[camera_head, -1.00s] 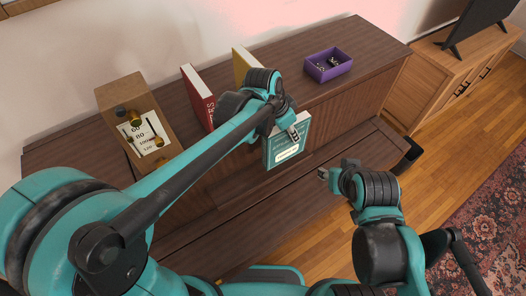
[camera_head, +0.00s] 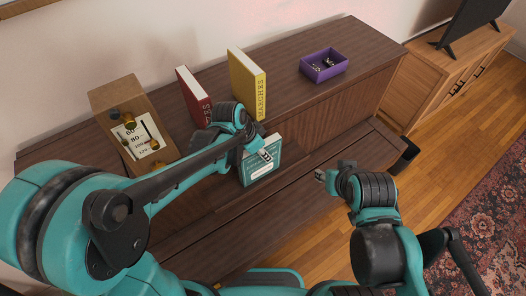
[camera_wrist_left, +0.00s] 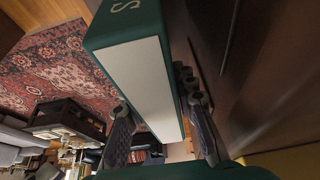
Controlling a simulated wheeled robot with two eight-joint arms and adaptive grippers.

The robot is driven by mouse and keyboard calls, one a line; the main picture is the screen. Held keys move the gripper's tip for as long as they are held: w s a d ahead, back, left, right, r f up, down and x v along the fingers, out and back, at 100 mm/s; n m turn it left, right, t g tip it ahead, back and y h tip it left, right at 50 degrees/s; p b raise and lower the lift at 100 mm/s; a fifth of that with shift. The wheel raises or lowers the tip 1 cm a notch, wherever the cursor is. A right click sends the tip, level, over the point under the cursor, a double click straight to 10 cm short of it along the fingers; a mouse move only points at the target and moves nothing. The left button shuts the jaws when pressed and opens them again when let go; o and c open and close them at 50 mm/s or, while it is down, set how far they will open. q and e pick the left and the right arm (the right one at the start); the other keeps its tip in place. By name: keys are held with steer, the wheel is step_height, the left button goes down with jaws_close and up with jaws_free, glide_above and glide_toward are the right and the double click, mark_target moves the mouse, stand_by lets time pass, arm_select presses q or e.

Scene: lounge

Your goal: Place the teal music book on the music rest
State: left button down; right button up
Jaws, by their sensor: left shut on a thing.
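The teal music book (camera_head: 262,168) is held upright by my left gripper (camera_head: 262,154), in front of the upper part of the dark wooden piano. In the left wrist view the teal book (camera_wrist_left: 112,24) shows its cover edge and white page block between the two fingers of my left gripper (camera_wrist_left: 162,135). The music rest cannot be told apart clearly; my left arm and the book cover part of the piano front (camera_head: 325,110). My right gripper (camera_head: 327,176) is empty over the piano's front, apart from the book; its fingers are too small to judge.
A cabinet (camera_head: 460,65) stands at right. Wooden floor and a patterned rug (camera_head: 480,210) lie at lower right.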

arm_select(q)
steer(key=shift+f, duration=0.1)
steer(key=c, duration=1.5)
jaws_free()
steer(key=p+v, duration=0.1)
steer(key=v, duration=1.1)
steer(key=shift+p, duration=0.35)
steer(key=shift+s+a+f+n+t+y, duration=0.1)
steer(key=shift+s+a+n+t+y, duration=0.6)
steer(key=shift+s+a+n, duration=1.35)
steer(key=shift+s+a+f+n+t+y, duration=0.15)
steer(key=shift+s+a+n+t+y, duration=0.55)
steer(key=shift+s+a+n, duration=1.4)
steer(key=shift+s+a+f+n+t+y, duration=0.1)
steer(key=shift+s+a+n+t+y, duration=0.4)
steer(key=shift+s+a+n+t, duration=1.55)
